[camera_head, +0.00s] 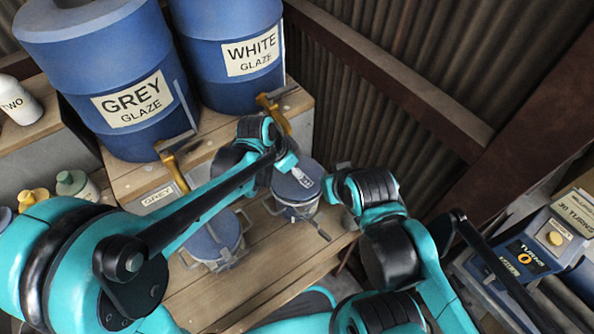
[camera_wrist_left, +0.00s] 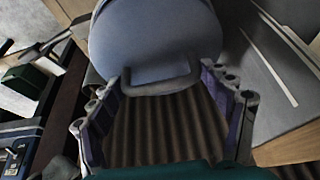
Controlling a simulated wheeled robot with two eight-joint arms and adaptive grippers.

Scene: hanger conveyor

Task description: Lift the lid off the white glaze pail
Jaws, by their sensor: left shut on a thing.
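The white glaze pail (camera_head: 296,212) stands on the wooden bench below the blue WHITE GLAZE drum (camera_head: 227,50). Its round blue-grey lid (camera_head: 290,190) is at the pail's top; I cannot tell whether a gap lies beneath it. My left gripper (camera_head: 290,168) is over the lid. In the left wrist view its two fingers (camera_wrist_left: 163,88) are shut on the ends of the lid's raised handle (camera_wrist_left: 158,74), and the lid (camera_wrist_left: 150,30) fills the upper middle. My right arm reaches in beside the pail; its gripper (camera_head: 346,178) is partly hidden and its fingers are unclear.
A second lidded pail (camera_head: 215,240) stands left of it, near the GREY GLAZE drum (camera_head: 130,115). Brass taps (camera_head: 175,168) jut over the bench (camera_head: 265,275). A corrugated wall (camera_head: 385,85) is behind. A blue control box (camera_head: 530,255) is at right.

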